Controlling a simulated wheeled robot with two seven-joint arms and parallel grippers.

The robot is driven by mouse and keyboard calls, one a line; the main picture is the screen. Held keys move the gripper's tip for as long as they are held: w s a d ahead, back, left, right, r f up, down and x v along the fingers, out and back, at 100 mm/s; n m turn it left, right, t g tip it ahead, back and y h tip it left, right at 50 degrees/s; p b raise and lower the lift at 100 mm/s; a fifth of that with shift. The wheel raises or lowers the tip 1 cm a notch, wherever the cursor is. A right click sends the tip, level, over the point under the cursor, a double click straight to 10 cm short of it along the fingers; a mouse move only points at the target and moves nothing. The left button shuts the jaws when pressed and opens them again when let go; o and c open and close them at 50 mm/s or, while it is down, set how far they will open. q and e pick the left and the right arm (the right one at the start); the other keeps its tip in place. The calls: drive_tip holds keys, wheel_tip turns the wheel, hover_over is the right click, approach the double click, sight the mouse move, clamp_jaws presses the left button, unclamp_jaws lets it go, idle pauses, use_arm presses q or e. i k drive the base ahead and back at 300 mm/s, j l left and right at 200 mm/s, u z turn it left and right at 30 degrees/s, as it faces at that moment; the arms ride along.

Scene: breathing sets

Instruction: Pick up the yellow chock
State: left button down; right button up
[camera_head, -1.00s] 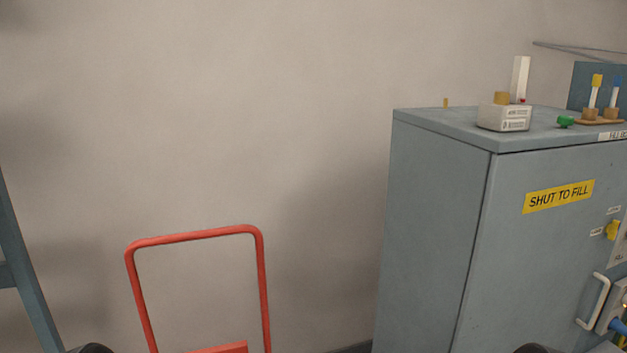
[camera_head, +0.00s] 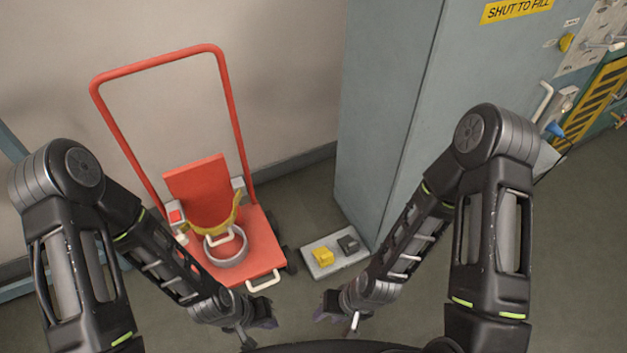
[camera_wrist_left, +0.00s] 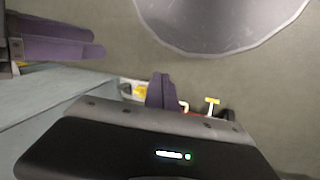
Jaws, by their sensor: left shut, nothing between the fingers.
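The yellow chock (camera_head: 322,256) sits on a pale grey tray (camera_head: 327,271) on the floor, beside the foot of the blue-grey cabinet. A small yellow patch, probably the chock (camera_wrist_left: 139,90), shows in the left wrist view, partly hidden by my finger. My left gripper (camera_head: 264,318) is shut and empty, left of and nearer than the chock; its purple fingers (camera_wrist_left: 161,90) show in the left wrist view. My right gripper (camera_head: 326,308) is nearer to me than the tray, apart from the chock. Whether it is open is unclear.
A dark chock-like block (camera_head: 348,244) sits right beside the yellow one. A red trolley (camera_head: 262,258) carrying a grey ring and a yellow curved part stands to the left. The cabinet (camera_head: 385,100) rises behind the tray.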

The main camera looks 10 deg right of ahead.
sight(324, 257)
drive_tip(key=i+j, duration=0.1)
drive_tip(key=i, duration=0.4)
drive_tip(key=z, duration=1.8)
